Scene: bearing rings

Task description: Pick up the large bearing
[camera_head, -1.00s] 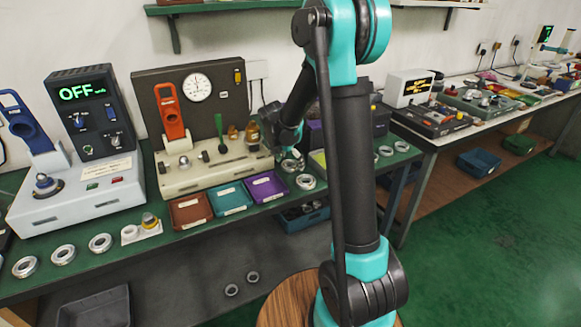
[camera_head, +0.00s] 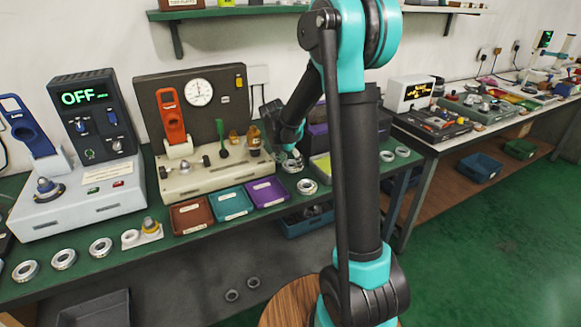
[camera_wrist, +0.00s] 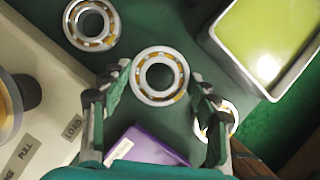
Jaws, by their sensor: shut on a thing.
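Three metal bearing rings with brassy balls lie in the wrist view. The large bearing (camera_wrist: 137,84) is the middle one, between the two fingers of my gripper (camera_wrist: 158,88), which is shut on it. In the head view the bearing (camera_head: 292,165) shows just below my gripper (camera_head: 287,152), whose fingertips are hard to make out there. Whether it is clear of the bench cannot be told. A second ring (camera_wrist: 90,24) lies at upper left in the wrist view. A third (camera_wrist: 229,112) is at right, partly hidden behind a finger; it shows in the head view (camera_head: 307,187).
A purple tray (camera_wrist: 145,149) is close below the fingers and a yellow-green-lined tray (camera_wrist: 262,35) is at upper right. The gauge fixture (camera_head: 190,185) stands at left of my gripper. More rings (camera_head: 64,259) lie along the bench's left front edge.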

